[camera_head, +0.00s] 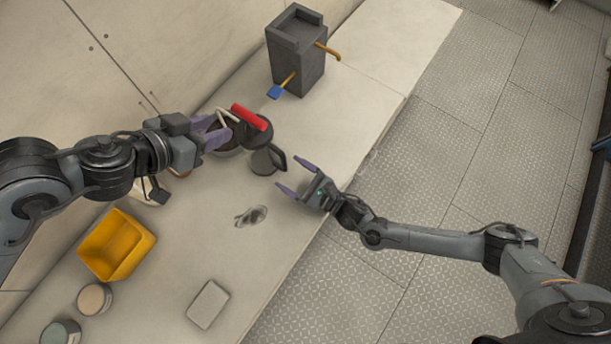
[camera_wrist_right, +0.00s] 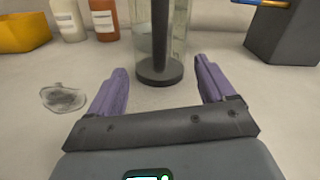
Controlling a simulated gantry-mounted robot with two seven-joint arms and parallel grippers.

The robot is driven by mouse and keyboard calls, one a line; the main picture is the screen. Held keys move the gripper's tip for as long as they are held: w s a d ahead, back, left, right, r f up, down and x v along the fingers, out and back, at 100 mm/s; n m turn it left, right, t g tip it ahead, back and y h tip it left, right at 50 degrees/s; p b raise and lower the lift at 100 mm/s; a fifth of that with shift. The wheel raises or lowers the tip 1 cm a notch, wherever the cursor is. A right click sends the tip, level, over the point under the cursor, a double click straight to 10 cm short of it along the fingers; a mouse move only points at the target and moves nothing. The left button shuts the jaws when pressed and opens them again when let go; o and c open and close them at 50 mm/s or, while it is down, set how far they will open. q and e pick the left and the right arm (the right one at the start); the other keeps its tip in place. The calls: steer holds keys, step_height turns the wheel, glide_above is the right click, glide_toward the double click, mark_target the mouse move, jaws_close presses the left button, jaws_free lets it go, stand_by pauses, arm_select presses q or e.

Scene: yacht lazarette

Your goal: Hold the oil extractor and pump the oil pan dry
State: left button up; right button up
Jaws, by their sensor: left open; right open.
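The oil extractor stands upright on the pale bench in the head view, with a red handle (camera_head: 249,117), a dark top (camera_head: 258,136) and a clear body (camera_head: 264,162). In the right wrist view its clear cylinder (camera_wrist_right: 178,45) and black round base (camera_wrist_right: 160,72) show just beyond my right fingers. My left gripper (camera_head: 222,130) is open beside the red handle, to its left; whether it touches the handle is unclear. My right gripper (camera_head: 287,173) is open and empty, low beside the body. A dark grey block (camera_head: 297,55) with an orange pipe stands behind; I cannot tell whether it is the oil pan.
A yellow bin (camera_head: 117,246), round tins (camera_head: 94,299), a flat pale pad (camera_head: 208,304) and a wet stain (camera_head: 251,216) are on the bench. White and orange bottles (camera_wrist_right: 105,20) stand behind. A blue-tipped lever (camera_head: 275,91) sticks out from the block. The bench drops to a metal floor.

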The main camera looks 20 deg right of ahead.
steer(key=shift+x, duration=2.15)
jaws_close()
